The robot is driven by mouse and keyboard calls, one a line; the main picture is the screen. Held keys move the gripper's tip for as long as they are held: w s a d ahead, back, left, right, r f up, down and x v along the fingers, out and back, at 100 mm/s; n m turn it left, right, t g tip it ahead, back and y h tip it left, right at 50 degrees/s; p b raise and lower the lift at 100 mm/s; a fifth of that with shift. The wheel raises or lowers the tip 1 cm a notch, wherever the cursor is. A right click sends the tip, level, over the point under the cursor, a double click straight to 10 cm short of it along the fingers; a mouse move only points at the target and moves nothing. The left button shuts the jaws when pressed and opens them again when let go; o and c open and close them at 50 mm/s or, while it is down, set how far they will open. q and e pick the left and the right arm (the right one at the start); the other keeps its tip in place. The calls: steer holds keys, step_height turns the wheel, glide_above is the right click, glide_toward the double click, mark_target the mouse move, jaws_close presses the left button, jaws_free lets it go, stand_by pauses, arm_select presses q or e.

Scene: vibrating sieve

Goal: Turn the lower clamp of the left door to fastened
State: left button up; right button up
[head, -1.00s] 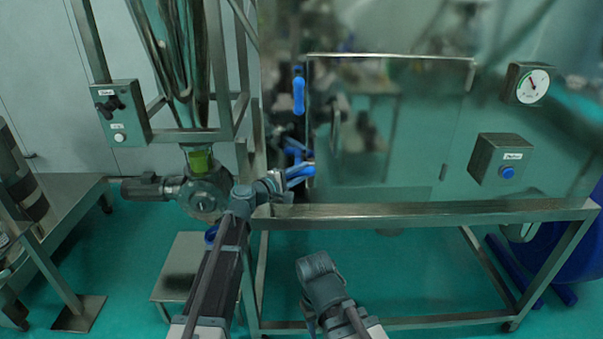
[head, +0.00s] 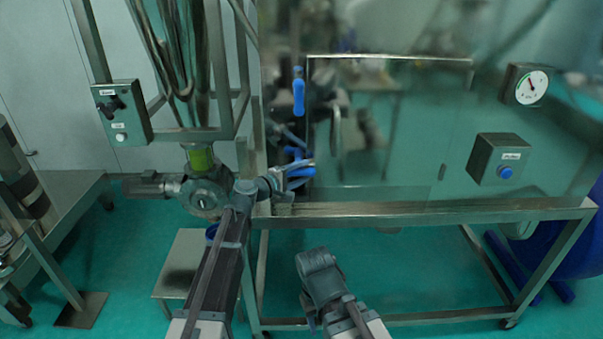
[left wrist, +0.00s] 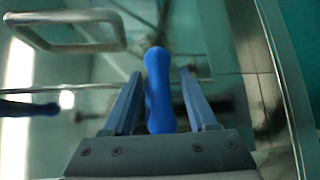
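The lower clamp of the left door shows as a blue handle (left wrist: 158,88) in the left wrist view. It lies lengthwise between the two fingers of my left gripper (left wrist: 160,98), with narrow gaps beside it, so the gripper is open around it. In the head view my left gripper (head: 293,172) is at the lower left edge of the clear door (head: 390,165), and the handle there points roughly sideways, partly hidden by the fingers. The upper clamp (head: 298,97) has its blue handle hanging straight down. My right arm is low in the middle; its fingers cannot be made out.
A bar-shaped door handle (left wrist: 70,45) is close to my left gripper in the left wrist view. A steel frame rail (head: 430,211) runs below the door. A button box (head: 500,160) and a gauge (head: 531,87) are to the right. A valve (head: 205,195) stands left.

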arm_select(q)
steer(key=p+v, duration=0.2)
steer(key=v, duration=1.1)
steer(key=shift+s+a, duration=0.3)
steer(key=s+d+f+m+g+y, duration=0.2)
steer(key=s+d+f+m+g, duration=0.25)
steer(key=s+f, duration=0.3)
steer(key=s+d+f+m+g+y, duration=0.1)
steer(key=s+d+f+m+g, duration=0.4)
steer(key=s, duration=0.3)
steer(key=s+a+f+m+g+y, duration=0.1)
steer(key=s+a+f+m+y, duration=0.1)
steer(key=s, duration=0.4)
steer(key=s+a+f+m+g+y+b, duration=0.1)
steer(key=s+a+f+m+y, duration=0.2)
steer(key=s+a+f+y, duration=0.2)
steer(key=s+y, duration=0.2)
steer(key=shift+s+a+f+y, duration=0.2)
steer(key=shift+s+a+y, duration=0.05)
steer(key=shift+a+y, duration=0.1)
